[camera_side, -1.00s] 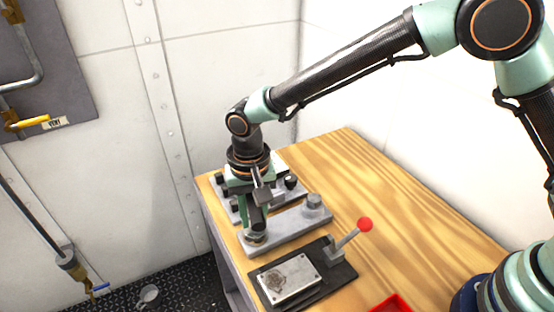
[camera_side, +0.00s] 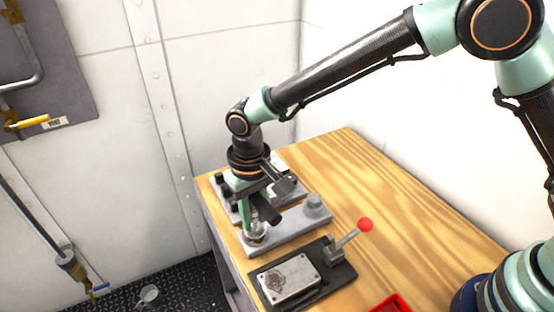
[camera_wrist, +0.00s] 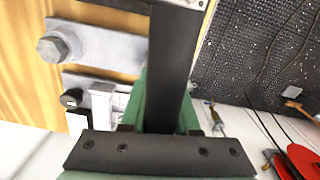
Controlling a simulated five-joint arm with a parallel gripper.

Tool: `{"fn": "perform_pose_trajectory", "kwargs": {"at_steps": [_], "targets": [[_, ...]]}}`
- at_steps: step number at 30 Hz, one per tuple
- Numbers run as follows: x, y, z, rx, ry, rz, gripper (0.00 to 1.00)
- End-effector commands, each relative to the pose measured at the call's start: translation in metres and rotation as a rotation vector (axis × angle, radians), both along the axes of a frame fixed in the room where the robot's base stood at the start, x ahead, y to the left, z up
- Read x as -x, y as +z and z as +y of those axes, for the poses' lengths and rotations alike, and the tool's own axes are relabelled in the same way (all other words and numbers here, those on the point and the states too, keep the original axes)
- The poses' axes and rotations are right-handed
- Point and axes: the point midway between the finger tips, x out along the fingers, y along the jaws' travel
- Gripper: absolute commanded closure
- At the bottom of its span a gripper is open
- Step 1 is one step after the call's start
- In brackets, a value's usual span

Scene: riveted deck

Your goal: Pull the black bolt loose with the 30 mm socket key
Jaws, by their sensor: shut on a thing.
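In the side view my gripper (camera_side: 252,212) points down over the left end of the front grey plate. Its jaws are shut on an upright silver piece (camera_side: 256,228), which looks like the socket key; its lower end is at the plate, and I cannot tell what sits inside it. Black bolts stand on the rear plate, one at its front left (camera_side: 235,205); I cannot tell which is the task's bolt. In the wrist view a black bolt head (camera_wrist: 70,98) shows left of my green fingers, and a dark bar hides what lies between them.
The front plate (camera_side: 287,226) carries a grey hex bolt (camera_side: 314,202) at its right end. A red-knobbed lever (camera_side: 364,225) stands on a dark base in front. A red tray (camera_side: 392,304) is at the bottom edge.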

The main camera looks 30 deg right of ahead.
Motion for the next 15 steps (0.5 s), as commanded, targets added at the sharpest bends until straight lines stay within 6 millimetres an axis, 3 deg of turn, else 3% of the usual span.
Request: {"fn": "perform_pose_trajectory", "kwargs": {"at_steps": [15], "targets": [[-0.0005,0.0054,0.0005,-0.001,-0.04,-0.002,1.0]]}}
